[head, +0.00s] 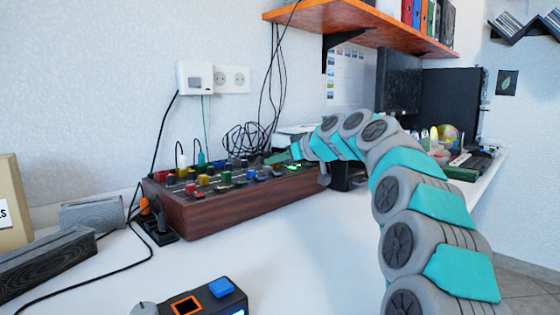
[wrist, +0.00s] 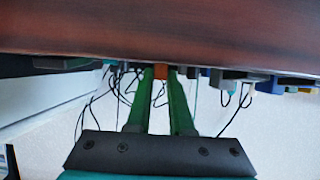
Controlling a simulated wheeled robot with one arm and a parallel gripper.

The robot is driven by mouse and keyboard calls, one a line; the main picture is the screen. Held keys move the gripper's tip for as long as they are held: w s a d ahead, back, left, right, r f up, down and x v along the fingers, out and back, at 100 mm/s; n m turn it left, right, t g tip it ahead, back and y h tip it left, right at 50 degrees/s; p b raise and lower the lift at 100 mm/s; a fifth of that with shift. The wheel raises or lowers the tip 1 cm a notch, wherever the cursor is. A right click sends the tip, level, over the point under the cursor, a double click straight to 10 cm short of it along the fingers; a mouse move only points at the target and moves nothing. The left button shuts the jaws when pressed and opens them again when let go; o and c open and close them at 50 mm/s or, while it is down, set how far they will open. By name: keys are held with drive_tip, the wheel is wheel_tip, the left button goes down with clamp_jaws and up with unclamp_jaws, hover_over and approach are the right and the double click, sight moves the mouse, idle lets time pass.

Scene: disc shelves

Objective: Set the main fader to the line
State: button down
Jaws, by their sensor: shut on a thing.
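The mixing console (head: 235,207) is a wooden-sided box with a dark top full of coloured caps and knobs, on the white table. My arm reaches over its right part, and my gripper (head: 277,158) is down at its top face. In the wrist view, the green fingers of my gripper (wrist: 160,76) are shut on a small orange cap (wrist: 160,72), which looks like a fader cap. The console's wooden side (wrist: 160,32) fills the top of that view. The fader's slot and the line cannot be made out.
Other caps, one of them blue (wrist: 268,86), stand close beside the fingers. Black cables (head: 245,138) hang behind the console. A small box with a blue button (head: 221,287) stands in front. An orange shelf (head: 360,18) is above.

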sight(297, 173)
drive_tip(key=c, duration=0.8)
unclamp_jaws()
drive_tip(key=v, duration=0.7)
drive_tip(key=shift+s+d+r, duration=0.1)
drive_tip(key=shift+s+d, duration=0.15)
drive_tip(key=shift+d, duration=0.05)
